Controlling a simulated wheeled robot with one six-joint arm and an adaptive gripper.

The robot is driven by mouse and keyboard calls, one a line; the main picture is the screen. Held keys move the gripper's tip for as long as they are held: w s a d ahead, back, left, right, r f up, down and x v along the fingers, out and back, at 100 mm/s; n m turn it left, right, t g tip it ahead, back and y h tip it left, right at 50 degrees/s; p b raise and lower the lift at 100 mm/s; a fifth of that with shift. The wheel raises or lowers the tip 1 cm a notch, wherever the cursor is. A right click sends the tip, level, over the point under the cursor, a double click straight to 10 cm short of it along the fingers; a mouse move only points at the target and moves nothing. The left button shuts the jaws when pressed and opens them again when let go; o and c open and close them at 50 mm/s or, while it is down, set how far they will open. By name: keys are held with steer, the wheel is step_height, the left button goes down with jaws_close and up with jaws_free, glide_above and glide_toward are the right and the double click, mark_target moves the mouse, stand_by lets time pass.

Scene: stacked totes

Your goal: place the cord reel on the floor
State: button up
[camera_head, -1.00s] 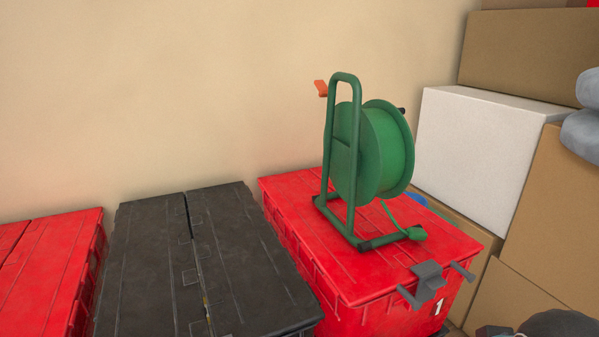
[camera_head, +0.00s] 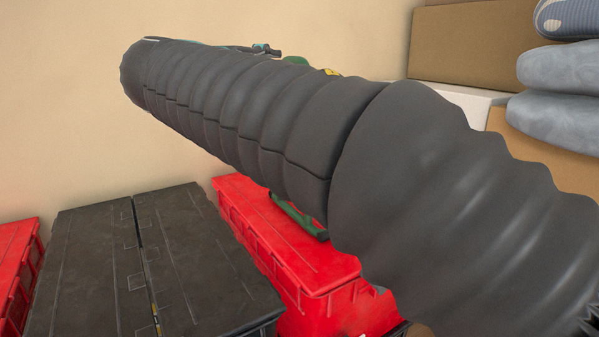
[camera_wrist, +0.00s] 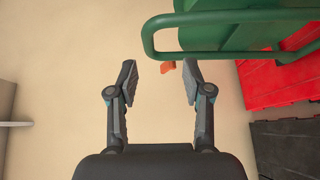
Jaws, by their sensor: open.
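The green cord reel (camera_head: 300,217) stands on a red tote (camera_head: 255,232). My arm hides most of it in the head view, leaving only bits of its green frame and top showing. In the wrist view, the reel's tube handle (camera_wrist: 147,38) and drum (camera_wrist: 215,38) show at the top right, with the orange crank (camera_wrist: 168,67) near the right fingertip. My gripper (camera_wrist: 160,75) is open and empty. In the picture its fingertips lie just below the handle; I see no grip on it. The gripper (camera_head: 266,49) shows only partly in the head view.
A black tote (camera_head: 95,260) stands left of the reel's tote, with another red tote (camera_head: 15,265) further left. Cardboard boxes (camera_head: 475,45), a white box (camera_head: 465,100) and grey stacked sacks (camera_head: 565,68) crowd the right. A plain wall (camera_head: 60,120) is behind. Bare floor is not clearly visible.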

mark_target(292, 59)
steer(key=shift+t, duration=0.4)
steer(key=x, duration=0.4)
steer(key=a+r+x, duration=0.1)
steer(key=x, duration=0.8)
steer(key=shift+w+a+r, duration=0.2)
steer(key=shift+w+a, duration=0.05)
steer(key=shift+w, duration=0.05)
steer(key=shift+c, duration=0.3)
jaws_close()
steer(key=shift+r, duration=0.25)
